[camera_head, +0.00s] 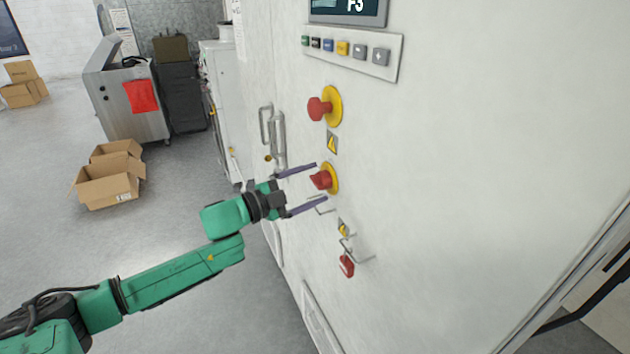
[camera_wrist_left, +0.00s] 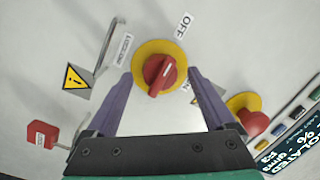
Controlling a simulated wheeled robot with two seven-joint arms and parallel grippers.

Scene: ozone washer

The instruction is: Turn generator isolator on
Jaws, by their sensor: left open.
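The generator isolator is a red rotary knob (camera_head: 321,180) on a yellow round plate, on the white cabinet front. In the left wrist view the red knob (camera_wrist_left: 160,74) has a pale line on its grip, and an OFF label (camera_wrist_left: 183,25) sits beside its plate. My left gripper (camera_head: 322,181) is open, with one purple finger on each side of the knob. In the left wrist view its fingertips (camera_wrist_left: 160,78) reach the edges of the yellow plate; I cannot tell whether they touch. My right gripper is not in view.
A red mushroom button (camera_head: 320,108) on yellow is above the knob. A row of small buttons (camera_head: 345,50) and a display (camera_head: 350,8) are higher up. A red padlock-like tag (camera_head: 346,266) hangs below. Metal handles (camera_head: 272,135) stick out at left. Open cardboard boxes (camera_head: 108,184) lie on the floor.

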